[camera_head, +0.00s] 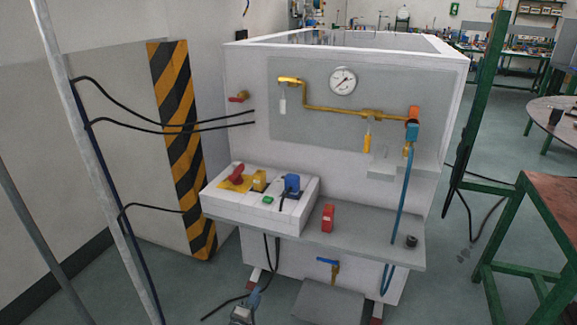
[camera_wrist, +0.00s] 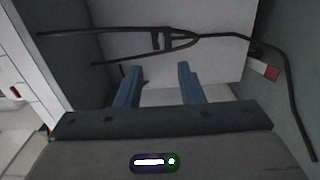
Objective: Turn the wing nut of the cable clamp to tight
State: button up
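My gripper (camera_wrist: 160,72) is open in the wrist view. Its two blue fingers stand apart with nothing visible between them. Just beyond the fingertips a black cable (camera_wrist: 215,36) forks into two strands, with a small dark crosspiece (camera_wrist: 157,40) at the fork. This may be the cable clamp, but I cannot make out a wing nut. The fingertips look apart from it. In the head view a blue and grey part, probably my gripper (camera_head: 252,299), shows low at the bottom edge, beside the hanging black cable (camera_head: 277,250).
The white generator cabinet (camera_head: 350,190) has a grey shelf (camera_head: 345,240) above the cable, carrying a white switch box (camera_head: 262,212) and a red block (camera_head: 328,218). A blue-handled tap (camera_head: 329,264) is below it. A red-ended foot (camera_wrist: 264,72) lies right of my fingers.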

jog(key=s+d+r+m+g+h+p, duration=0.1)
jog(key=s+d+r+m+g+p, duration=0.1)
jog(key=d+r+m+g+p, duration=0.65)
jog(key=s+d+r+n+g+h+b, duration=0.15)
jog(key=d+r, duration=0.45)
jog(key=r, duration=0.8)
jog(key=s+d+r+m+g+h+p, duration=0.2)
jog(key=s+d+r+m+g+p, duration=0.15)
jog(key=d+r, duration=0.55)
jog(key=s+d+r+m+y+p, duration=0.1)
jog(key=s+r+y+p, duration=0.4)
jog(key=s+r, duration=0.7)
jog(key=s+d+r+m+y+p, duration=0.1)
jog(key=s+r+y+p, duration=0.4)
jog(key=s+r, duration=0.6)
notch_tip(320, 180, up, 8)
jog(key=m+p, duration=0.1)
jog(key=p, duration=0.1)
jog(key=shift+s+d+f+g+y+p, duration=0.15)
jog(key=shift+s+f+g+y+p, duration=0.05)
jog(key=shift+s+g+y+p, duration=0.2)
